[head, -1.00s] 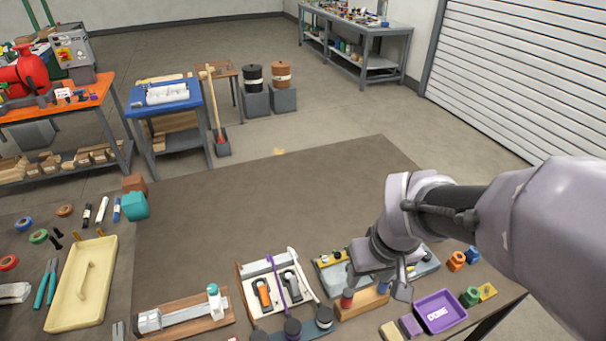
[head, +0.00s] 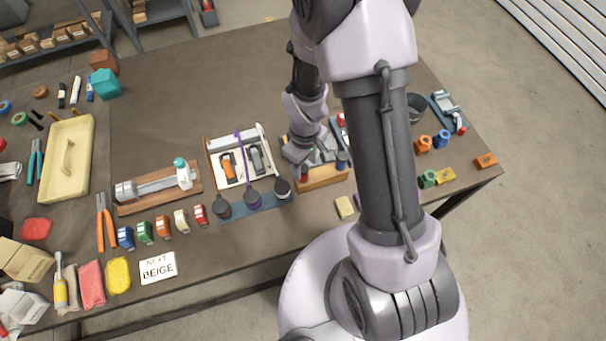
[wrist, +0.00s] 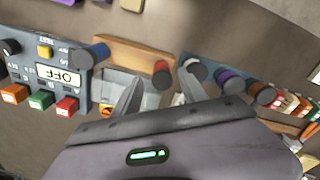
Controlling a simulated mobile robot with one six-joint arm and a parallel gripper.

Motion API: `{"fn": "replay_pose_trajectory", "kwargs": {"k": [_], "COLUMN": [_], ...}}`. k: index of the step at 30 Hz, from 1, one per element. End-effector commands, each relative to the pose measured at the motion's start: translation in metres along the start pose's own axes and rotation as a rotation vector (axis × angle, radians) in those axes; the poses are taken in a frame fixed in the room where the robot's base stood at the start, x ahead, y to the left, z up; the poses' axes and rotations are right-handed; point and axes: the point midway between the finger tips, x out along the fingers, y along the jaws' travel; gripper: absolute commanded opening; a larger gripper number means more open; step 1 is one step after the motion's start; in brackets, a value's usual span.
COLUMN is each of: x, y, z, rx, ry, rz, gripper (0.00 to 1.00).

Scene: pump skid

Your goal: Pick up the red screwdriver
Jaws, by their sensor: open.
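The red screwdriver shows as a red handle (wrist: 162,72) standing in a wooden block (wrist: 125,54) in the wrist view. A blue handle (wrist: 92,55) stands at the block's other end. In the head view the red handle (head: 303,178) is at the left end of the block (head: 322,178). My gripper (wrist: 160,88) is open, with its two fingers apart and the red handle showing between the tips. I cannot tell the height gap between them. In the head view my gripper (head: 301,154) is just behind the block. The screwdriver's shaft is hidden.
A blue rack with several dark-capped round handles (head: 254,198) stands close to the left. A tool tray (head: 213,146) lies behind it. My arm covers part of the table's right side.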

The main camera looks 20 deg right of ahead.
Motion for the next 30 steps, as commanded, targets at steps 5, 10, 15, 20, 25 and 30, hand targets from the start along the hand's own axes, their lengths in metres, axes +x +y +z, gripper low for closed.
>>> {"fn": "replay_pose_trajectory", "kwargs": {"k": [5, 10, 15, 20, 25, 30], "x": [0.034, 0.036, 0.036, 0.036, 0.035, 0.030], "y": [-0.004, -0.004, -0.004, -0.004, -0.004, -0.004], "z": [0.001, 0.000, 0.001, 0.000, 0.000, 0.000], "rx": [0.000, 0.001, 0.000, 0.000, 0.000, 0.000], "ry": [-0.002, 0.000, 0.000, 0.000, 0.000, 0.000], "rz": [-0.002, -0.001, -0.001, -0.001, -0.001, 0.000], "gripper": [0.50, 0.50, 0.32, 0.01, 0.00, 0.00]}}
